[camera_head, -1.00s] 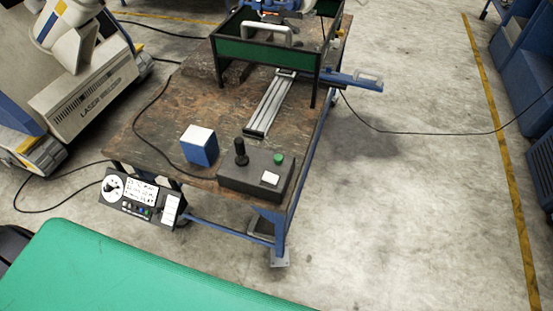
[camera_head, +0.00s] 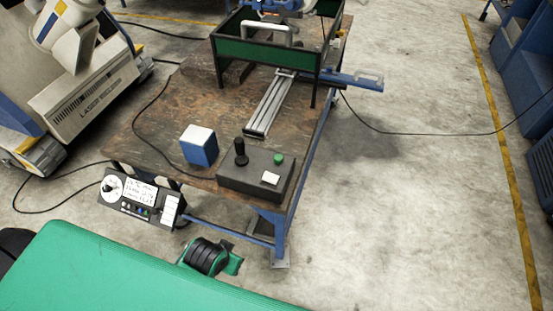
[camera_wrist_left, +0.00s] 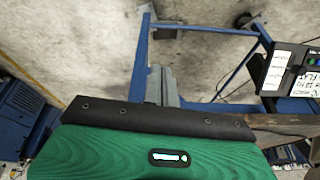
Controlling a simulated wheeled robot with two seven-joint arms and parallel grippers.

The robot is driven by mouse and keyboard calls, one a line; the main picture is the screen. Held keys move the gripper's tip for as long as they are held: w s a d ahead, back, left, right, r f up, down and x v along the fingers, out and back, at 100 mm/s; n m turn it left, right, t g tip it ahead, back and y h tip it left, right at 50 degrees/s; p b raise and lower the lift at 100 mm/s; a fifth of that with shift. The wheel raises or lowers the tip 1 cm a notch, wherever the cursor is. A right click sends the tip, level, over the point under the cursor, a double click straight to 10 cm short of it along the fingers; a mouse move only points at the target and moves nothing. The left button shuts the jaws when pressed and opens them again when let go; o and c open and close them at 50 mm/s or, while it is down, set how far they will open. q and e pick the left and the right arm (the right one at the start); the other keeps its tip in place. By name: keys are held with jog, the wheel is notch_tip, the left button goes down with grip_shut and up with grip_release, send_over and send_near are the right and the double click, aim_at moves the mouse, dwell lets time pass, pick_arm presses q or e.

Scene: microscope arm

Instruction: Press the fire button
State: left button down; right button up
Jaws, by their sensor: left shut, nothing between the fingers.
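A dark control box (camera_head: 238,183) sits at the near right corner of the wooden table. It carries a black joystick (camera_head: 240,153), a round raised green button (camera_head: 278,159) and a white square label or key (camera_head: 270,178). I cannot read any word marking the fire button. In the left wrist view my left gripper (camera_wrist_left: 162,84) shows as two grey fingers close together, shut and empty, apart from the table. The right gripper is in neither view.
A panel with a dial and small buttons (camera_head: 140,196) hangs at the table's front left; it also shows in the left wrist view (camera_wrist_left: 292,70). A blue box with a white top (camera_head: 199,147) stands beside the control box.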

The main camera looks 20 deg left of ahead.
pick_arm(q)
jog(key=w+d+r+t, duration=0.2)
jog(key=w+r+t, duration=0.3)
jog(key=w+r, duration=0.3)
jog(key=w+d+r+n+t, duration=0.1)
jog(key=w+r+t, duration=0.5)
jog(key=w, duration=0.7)
jog(key=shift+d+r, duration=0.75)
jog(key=shift+r, duration=0.1)
jog(key=shift+w, duration=0.15)
jog(key=p, duration=0.3)
send_over(277, 167)
jog(key=shift+s+a+f, duration=0.1)
jog(key=shift+s+f, duration=0.1)
jog(key=shift+f, duration=0.8)
jog(key=f, duration=0.3)
jog(key=shift+w+f, duration=0.1)
jog(key=shift+w, duration=0.2)
jog(key=shift+f, duration=0.6)
